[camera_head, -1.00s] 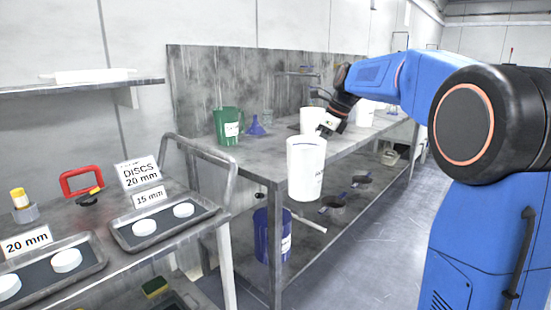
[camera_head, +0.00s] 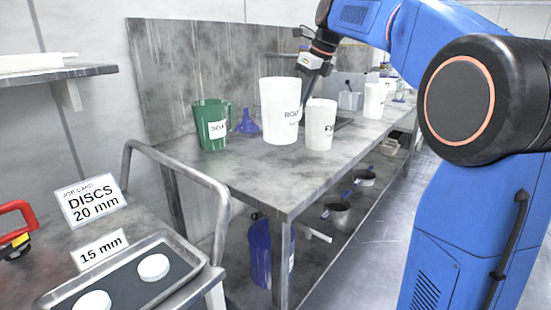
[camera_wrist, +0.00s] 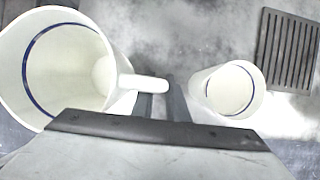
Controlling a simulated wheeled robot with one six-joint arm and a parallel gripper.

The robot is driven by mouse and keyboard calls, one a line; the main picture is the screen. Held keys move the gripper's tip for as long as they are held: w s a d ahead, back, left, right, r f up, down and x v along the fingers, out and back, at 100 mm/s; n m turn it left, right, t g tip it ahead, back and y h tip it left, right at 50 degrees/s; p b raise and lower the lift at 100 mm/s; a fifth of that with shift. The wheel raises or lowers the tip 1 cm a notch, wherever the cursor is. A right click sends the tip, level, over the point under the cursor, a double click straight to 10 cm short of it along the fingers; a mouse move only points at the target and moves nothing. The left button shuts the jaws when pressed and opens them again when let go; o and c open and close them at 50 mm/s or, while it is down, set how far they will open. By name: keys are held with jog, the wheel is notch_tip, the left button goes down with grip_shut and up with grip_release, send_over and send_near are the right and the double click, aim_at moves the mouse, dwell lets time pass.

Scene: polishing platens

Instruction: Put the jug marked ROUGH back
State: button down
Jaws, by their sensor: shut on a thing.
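The large white jug marked ROU, the rest of the word hidden (camera_head: 279,108), is upright over the left part of the steel table (camera_head: 255,172). My gripper (camera_head: 307,92) is shut on its handle, on the jug's right side. In the wrist view the jug (camera_wrist: 65,60) fills the left, open top up and looking empty, with its handle between the fingers (camera_wrist: 160,106). I cannot tell whether its base touches the table. A smaller white jug, label starting F (camera_head: 320,128), stands close on the right; it also shows in the wrist view (camera_wrist: 228,90).
A green labelled jug (camera_head: 210,130) and a blue funnel (camera_head: 247,122) stand left of the held jug. Another white jug (camera_head: 374,100) stands farther along. A dark slotted grate (camera_wrist: 288,50) lies beyond. A blue jug (camera_head: 260,250) is below the table. A cart with trays (camera_head: 190,282) is front left.

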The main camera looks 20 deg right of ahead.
jog(key=shift+w+f, duration=0.1)
jog(key=shift+f, duration=4.95)
jog(key=c, duration=1.7)
grip_release()
jog(key=shift+c, duration=0.2)
jog(key=v, duration=1.2)
